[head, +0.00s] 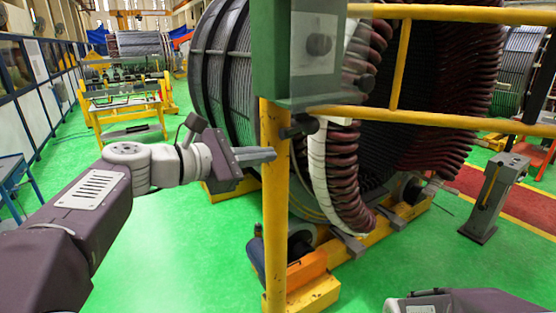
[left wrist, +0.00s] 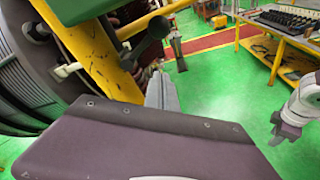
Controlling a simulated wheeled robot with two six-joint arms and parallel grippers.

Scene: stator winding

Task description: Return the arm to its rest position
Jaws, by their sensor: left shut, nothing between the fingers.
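My left gripper (head: 256,156) reaches in from the left in the head view. Its fingers are shut with nothing between them, and they point at the yellow upright post (head: 275,205), close in front of it. Whether they touch the post I cannot tell. In the left wrist view the shut fingers (left wrist: 161,90) show beyond the dark gripper body, with the post and a dark knob (left wrist: 157,28) close by. Part of my right arm shows at the bottom right of the head view; its fingers are out of the picture.
The large stator (head: 225,70) with dark red coils (head: 343,170) stands behind the post and yellow rails (head: 440,121). A grey-green box (head: 270,60) sits on the post. A grey pedestal (head: 492,198) stands at the right. Green floor is clear at the lower left.

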